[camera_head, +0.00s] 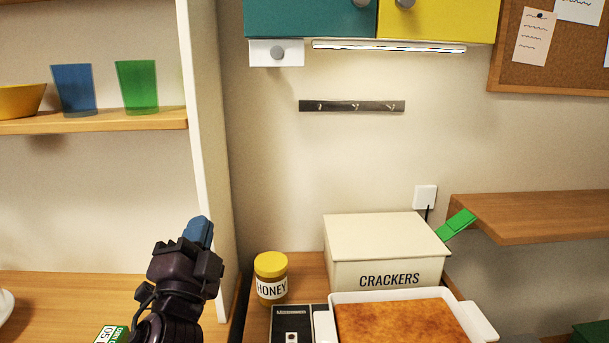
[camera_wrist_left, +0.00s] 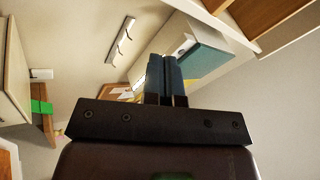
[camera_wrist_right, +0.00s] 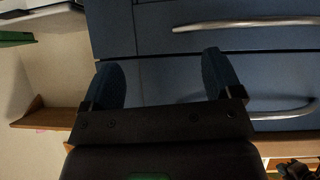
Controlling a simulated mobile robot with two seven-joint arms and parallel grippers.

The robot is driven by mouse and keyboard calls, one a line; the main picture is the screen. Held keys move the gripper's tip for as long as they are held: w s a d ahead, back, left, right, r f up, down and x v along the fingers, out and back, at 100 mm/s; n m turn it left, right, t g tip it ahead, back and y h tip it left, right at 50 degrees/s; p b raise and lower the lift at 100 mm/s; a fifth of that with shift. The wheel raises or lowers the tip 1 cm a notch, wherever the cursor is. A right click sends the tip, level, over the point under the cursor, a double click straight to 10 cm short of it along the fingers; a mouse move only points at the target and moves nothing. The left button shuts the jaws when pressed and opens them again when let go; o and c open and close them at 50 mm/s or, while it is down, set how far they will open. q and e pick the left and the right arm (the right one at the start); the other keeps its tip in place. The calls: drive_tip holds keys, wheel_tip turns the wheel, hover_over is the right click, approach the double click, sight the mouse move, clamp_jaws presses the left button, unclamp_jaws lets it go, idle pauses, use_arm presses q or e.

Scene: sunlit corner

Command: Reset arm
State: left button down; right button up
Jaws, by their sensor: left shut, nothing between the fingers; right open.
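My left gripper (camera_head: 200,232) is raised at the lower left of the head view, in front of the wall edge beside the shelf unit. Its blue fingers are together and empty, pointing upward. In the left wrist view its closed fingers (camera_wrist_left: 164,75) point toward the wall cupboards. My right gripper (camera_wrist_right: 162,75) shows only in the right wrist view. Its two blue fingers are wide apart with nothing between them, in front of blue drawer fronts (camera_wrist_right: 160,85). The right arm is not visible in the head view.
A honey jar (camera_head: 270,278), a crackers box (camera_head: 385,245) and a white baking dish (camera_head: 483,320) stand on the counter. Blue (camera_head: 73,88) and green (camera_head: 137,86) cups stand on a shelf at left. A wooden shelf (camera_head: 540,217) juts out at right. The air above the counter is free.

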use_arm(q)
drive_tip(key=s+a+f+n+g+y, duration=0.2)
drive_tip(key=s+a+f+n+g, duration=0.1)
drive_tip(key=f, duration=0.4)
drive_tip(key=s+a+f+n+g+y, duration=0.1)
drive_tip(key=s+a+f+n+g, duration=0.25)
drive_tip(key=f, duration=0.35)
drive_tip(key=s+a+f+n+g+y, duration=0.2)
drive_tip(key=s+a+f+n+g, duration=0.15)
drive_tip(key=f, duration=0.35)
drive_tip(key=s+a+f+n+g+h, duration=0.1)
drive_tip(key=s+f+n+g+h, duration=0.1)
drive_tip(key=s+f+g, duration=0.65)
drive_tip(key=s+f+n+g+h, duration=0.15)
drive_tip(key=s+f, duration=0.35)
drive_tip(key=s, duration=0.8)
drive_tip(key=w+f+t, duration=0.7)
drive_tip(key=f, duration=0.2)
drive_tip(key=shift+w+f+m+t, duration=0.2)
drive_tip(key=shift+m+t, duration=0.15)
drive_tip(key=shift+t, duration=0.05)
